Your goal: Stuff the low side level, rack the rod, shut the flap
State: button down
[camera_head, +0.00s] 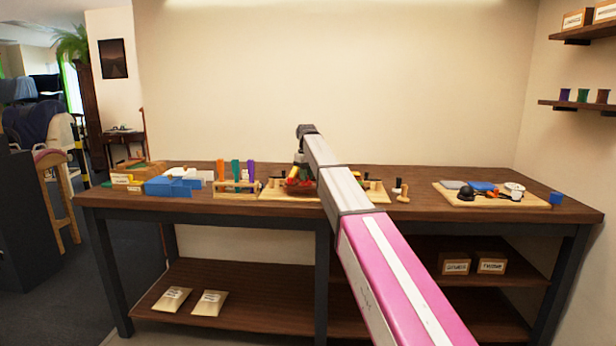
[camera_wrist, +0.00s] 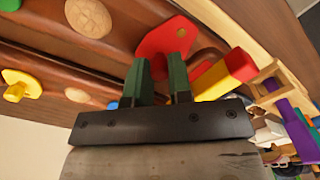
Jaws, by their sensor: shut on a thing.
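My gripper (camera_wrist: 160,72) has dark green fingers, and they are closed at a red piece (camera_wrist: 158,38) with a rounded opening in the wrist view. Its exact hold is partly hidden by the fingers. A bar with a yellow side and a red end (camera_wrist: 226,75) lies just right of the fingers. In the head view my gripper is over the pale board (camera_head: 275,196) in the middle of the bench, with red parts (camera_head: 298,186) below it. My arm hides part of that board. A wooden rack (camera_head: 235,193) left of the board holds upright orange, teal and purple handled rods (camera_head: 236,171).
A board (camera_head: 458,197) with several small items and a blue cup (camera_head: 556,198) are at the right.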

jog(key=shift+a+n, duration=0.1)
jog(key=shift+n, duration=0.3)
jog(key=c, duration=1)
grip_release()
jog(key=shift+c, duration=0.2)
notch_tip(320, 180, up, 11)
jog(key=shift+s+f, duration=0.1)
jog(key=shift+f, duration=0.05)
